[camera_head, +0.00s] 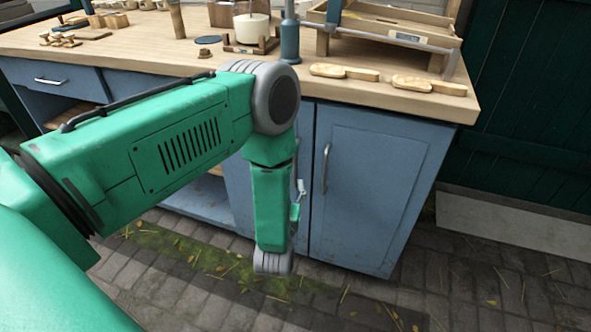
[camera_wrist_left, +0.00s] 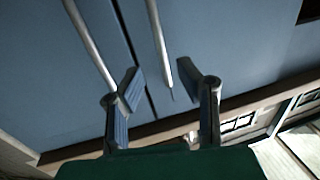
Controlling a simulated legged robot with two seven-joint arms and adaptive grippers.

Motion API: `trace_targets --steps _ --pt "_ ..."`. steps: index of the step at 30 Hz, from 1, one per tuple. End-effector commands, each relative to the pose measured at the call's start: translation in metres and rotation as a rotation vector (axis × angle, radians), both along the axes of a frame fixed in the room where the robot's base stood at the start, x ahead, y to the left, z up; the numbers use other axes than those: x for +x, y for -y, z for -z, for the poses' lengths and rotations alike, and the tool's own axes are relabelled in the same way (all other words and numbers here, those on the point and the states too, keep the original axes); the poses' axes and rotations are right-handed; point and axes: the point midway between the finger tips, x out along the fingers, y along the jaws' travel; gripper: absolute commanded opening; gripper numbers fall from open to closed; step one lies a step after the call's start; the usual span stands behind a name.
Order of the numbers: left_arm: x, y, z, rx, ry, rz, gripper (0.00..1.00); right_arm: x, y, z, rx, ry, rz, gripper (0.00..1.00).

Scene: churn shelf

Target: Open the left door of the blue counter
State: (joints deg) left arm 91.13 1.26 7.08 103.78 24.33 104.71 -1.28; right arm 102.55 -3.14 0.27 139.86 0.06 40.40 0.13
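The blue counter (camera_head: 115,82) has two doors side by side under its wooden top. The left door (camera_head: 237,195) is mostly hidden behind my left arm, and the right door (camera_head: 370,185) is in plain view with a vertical metal handle (camera_head: 326,168). Both doors look shut. My left gripper (camera_head: 299,190) shows only in part beside the forearm, in front of the left door. In the left wrist view its two fingers (camera_wrist_left: 160,75) are apart, with the end of one door handle (camera_wrist_left: 160,45) between them. Whether they touch it is unclear. My right gripper is not in view.
The worktop carries a cream pot (camera_head: 251,28), a blue-grey bottle (camera_head: 290,40), wooden paddles (camera_head: 429,85) and a wooden tray (camera_head: 395,25). Drawers and an open shelf lie left of the doors. The paved floor in front of the right door is clear.

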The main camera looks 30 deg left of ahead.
Motion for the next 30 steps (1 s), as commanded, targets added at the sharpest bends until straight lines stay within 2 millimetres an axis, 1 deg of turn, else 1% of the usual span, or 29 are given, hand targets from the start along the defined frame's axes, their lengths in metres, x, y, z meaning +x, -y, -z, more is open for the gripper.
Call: trace_targets --steps 1,6,9,12,17,25,26,27,28,30 --pt "0.011 -0.006 0.002 0.001 0.004 -0.002 0.31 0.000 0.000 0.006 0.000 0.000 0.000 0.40" --pt "0.043 -0.020 0.002 0.000 0.003 -0.001 0.31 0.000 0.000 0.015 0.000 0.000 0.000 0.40" --pt "0.057 -0.027 0.001 0.001 0.002 0.000 0.31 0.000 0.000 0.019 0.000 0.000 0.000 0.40" --pt "0.067 -0.031 0.002 0.000 -0.001 0.000 0.31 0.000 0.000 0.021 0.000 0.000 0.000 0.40" --pt "0.074 -0.035 0.001 0.000 -0.002 0.001 0.31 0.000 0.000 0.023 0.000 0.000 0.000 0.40" --pt "0.075 -0.035 0.000 0.000 -0.003 0.001 0.31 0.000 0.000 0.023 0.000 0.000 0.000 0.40" --pt "0.075 -0.035 0.000 0.000 -0.003 0.001 0.20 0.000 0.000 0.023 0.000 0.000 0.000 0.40" --pt "0.075 -0.035 0.000 0.000 -0.003 0.001 0.06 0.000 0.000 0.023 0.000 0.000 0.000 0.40" --pt "0.075 -0.035 0.000 0.000 -0.002 0.001 0.00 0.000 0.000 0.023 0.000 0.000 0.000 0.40" --pt "0.075 -0.035 0.001 0.000 -0.003 0.001 0.00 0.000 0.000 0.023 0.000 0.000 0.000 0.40"
